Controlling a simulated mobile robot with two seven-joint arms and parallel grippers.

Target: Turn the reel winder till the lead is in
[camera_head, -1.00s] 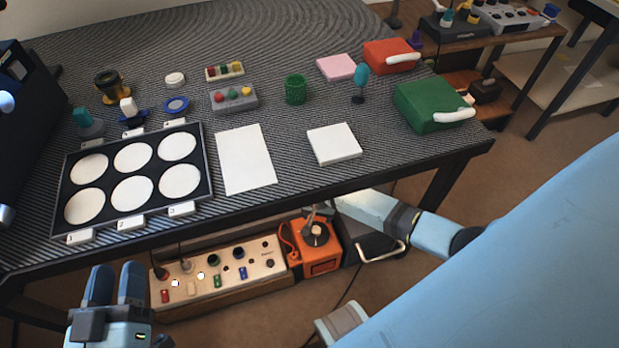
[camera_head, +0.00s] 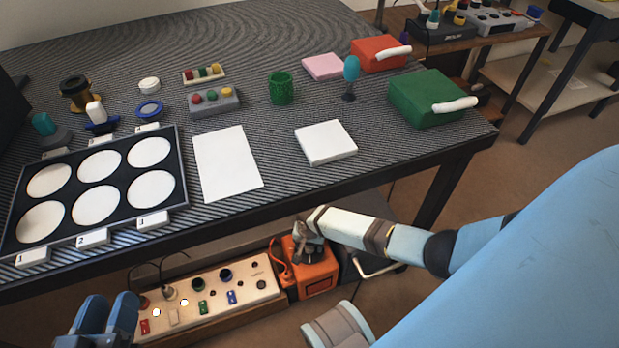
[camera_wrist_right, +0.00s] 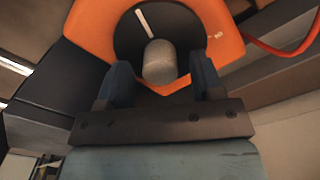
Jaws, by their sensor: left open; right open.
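The reel winder (camera_head: 318,282) is an orange box on the low shelf below the table's front edge. In the right wrist view the orange winder (camera_wrist_right: 88,28) has a dark round disc (camera_wrist_right: 190,30) with a white line and a grey knob (camera_wrist_right: 160,60). An orange-red lead (camera_wrist_right: 285,47) runs off its side. My right gripper (camera_wrist_right: 158,80) is open, its fingers on either side of the knob, with no clear contact. In the head view my right gripper (camera_head: 306,240) hides the winder's top. My left gripper (camera_head: 108,312) is open and empty at the lower left.
A panel with knobs and switches (camera_head: 215,290) is left of the winder. The table (camera_head: 330,195) overhangs close above, holding a tray with white discs (camera_head: 183,190), a white pad (camera_head: 326,142) and a green case (camera_head: 430,98). A dark box with a pale handle (camera_head: 372,268) is right of the winder.

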